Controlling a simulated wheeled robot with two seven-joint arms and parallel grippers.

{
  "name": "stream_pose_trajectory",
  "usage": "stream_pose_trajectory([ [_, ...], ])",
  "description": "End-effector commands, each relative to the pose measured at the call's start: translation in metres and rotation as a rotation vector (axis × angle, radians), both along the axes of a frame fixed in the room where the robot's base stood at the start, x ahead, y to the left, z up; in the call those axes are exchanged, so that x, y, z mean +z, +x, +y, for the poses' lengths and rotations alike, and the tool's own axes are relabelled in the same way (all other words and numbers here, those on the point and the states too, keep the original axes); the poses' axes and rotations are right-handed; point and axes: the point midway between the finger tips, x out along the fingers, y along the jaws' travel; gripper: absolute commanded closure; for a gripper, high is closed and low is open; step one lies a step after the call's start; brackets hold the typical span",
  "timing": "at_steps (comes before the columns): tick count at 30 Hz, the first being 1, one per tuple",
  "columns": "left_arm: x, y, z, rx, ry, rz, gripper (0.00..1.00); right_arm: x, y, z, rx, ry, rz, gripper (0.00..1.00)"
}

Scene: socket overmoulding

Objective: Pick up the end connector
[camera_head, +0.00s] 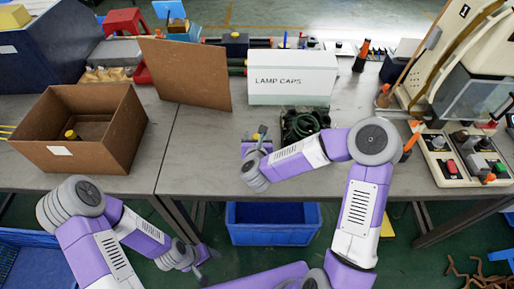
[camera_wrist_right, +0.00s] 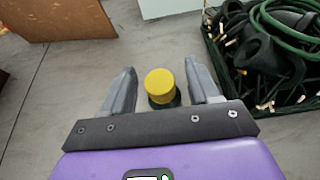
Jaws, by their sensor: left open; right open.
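The end connector appears to be a small dark piece with a round yellow top (camera_wrist_right: 159,85). In the right wrist view it stands between the two fingers of my right gripper (camera_wrist_right: 160,67), with gaps visible on both sides. In the head view the yellow top (camera_head: 262,130) shows at my right gripper (camera_head: 256,138), over the middle of the table. My right gripper is open and not closed on it. My left gripper (camera_head: 207,256) is open and empty, low in front of the table edge.
A black tray of dark sockets and green cable (camera_wrist_right: 268,45) lies just right of my right gripper. The white LAMP CAPS box (camera_head: 292,88) stands behind. A brown box (camera_head: 115,155) at left holds another yellow-topped piece (camera_head: 71,135). A blue bin (camera_head: 272,232) sits below the table.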

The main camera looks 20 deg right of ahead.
Motion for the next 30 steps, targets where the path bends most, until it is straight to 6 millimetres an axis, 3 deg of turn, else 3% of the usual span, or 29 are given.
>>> stream_pose_trajectory([
  [8,-0.0001,0.0002,-0.0001,0.000,0.000,0.000,0.40,-0.0002,0.0025,-0.0007,0.000,0.000,-0.001,0.43],
  [19,-0.0001,0.0002,-0.0001,0.000,0.000,0.000,0.40,-0.0002,0.0022,-0.0005,0.000,-0.001,-0.001,0.99],
  [30,-0.0001,0.0001,0.0000,0.000,0.000,0.000,0.40,0.0000,0.0023,-0.0005,0.001,0.000,-0.001,1.00],
])
